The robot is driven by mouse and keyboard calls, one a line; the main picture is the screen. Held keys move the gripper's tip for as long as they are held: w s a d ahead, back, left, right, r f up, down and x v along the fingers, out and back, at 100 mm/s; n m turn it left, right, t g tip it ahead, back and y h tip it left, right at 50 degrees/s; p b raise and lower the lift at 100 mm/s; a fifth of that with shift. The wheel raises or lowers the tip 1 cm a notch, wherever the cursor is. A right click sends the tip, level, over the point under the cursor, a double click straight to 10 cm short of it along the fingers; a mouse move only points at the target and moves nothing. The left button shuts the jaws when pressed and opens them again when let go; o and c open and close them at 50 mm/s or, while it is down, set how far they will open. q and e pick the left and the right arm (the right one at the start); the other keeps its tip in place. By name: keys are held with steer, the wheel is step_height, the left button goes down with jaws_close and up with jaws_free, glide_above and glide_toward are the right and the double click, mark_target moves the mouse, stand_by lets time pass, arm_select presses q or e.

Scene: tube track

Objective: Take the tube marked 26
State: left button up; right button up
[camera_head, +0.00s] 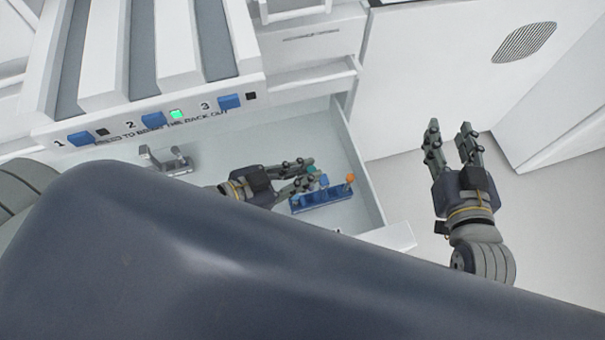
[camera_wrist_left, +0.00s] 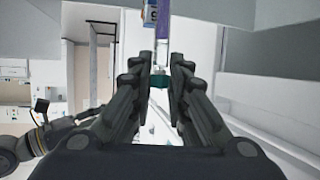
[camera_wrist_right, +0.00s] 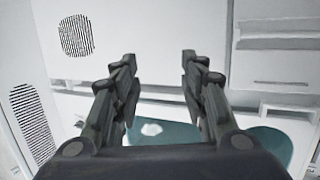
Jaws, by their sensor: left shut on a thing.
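A blue rack (camera_head: 325,197) lies in the open white drawer in the head view. An orange-topped tube (camera_head: 350,178) stands at its right end. My right gripper (camera_head: 453,135) is open and empty, right of the drawer.
A panel has blue buttons 1 (camera_head: 81,139), 2 (camera_head: 153,120) and 3 (camera_head: 229,101); a green light (camera_head: 177,114) glows beside 2. A grey fixture (camera_head: 166,160) stands left in the drawer. The drawer's right wall (camera_head: 358,165) is close to the rack. Open floor lies beyond.

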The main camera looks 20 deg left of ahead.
arm_select(q)
step_height(320, 180, up, 8)
steer(key=p, duration=0.3)
arm_select(e)
steer(key=s+d+f+g+h, duration=0.2)
steer(key=s+d+f+g, duration=0.3)
steer(key=s+f+g, duration=0.4)
steer(key=shift+s+f+m+h, duration=0.3)
steer(key=shift+s+f, duration=1.15)
steer(key=shift+s, duration=0.25)
